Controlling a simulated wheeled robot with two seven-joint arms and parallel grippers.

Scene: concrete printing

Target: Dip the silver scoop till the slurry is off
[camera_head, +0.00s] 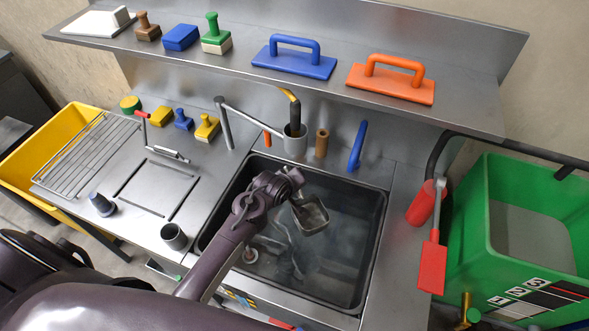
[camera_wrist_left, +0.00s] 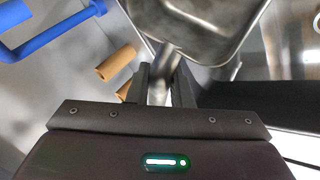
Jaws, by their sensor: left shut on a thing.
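My left gripper (camera_head: 291,186) is shut on the handle of the silver scoop (camera_head: 311,214), over the dark-rimmed sink (camera_head: 378,235). The scoop's square pan tilts toward the right of the head view. In the left wrist view its handle runs between the jaws of the gripper (camera_wrist_left: 163,92), and the pan (camera_wrist_left: 205,30) fills the top middle. The inside of the pan looks grey and smooth; I cannot tell whether a thin film of slurry clings to it. The sink holds murky grey water (camera_head: 335,265). Whether the pan touches the water is unclear. My right gripper is out of view.
A grey cup (camera_head: 295,140), a brown cylinder (camera_head: 321,141) and a blue handle (camera_head: 357,146) stand behind the sink. A shelf with a blue float (camera_head: 294,62) and an orange float (camera_head: 391,84) overhangs the back. A green bin (camera_head: 480,225) stands at right.

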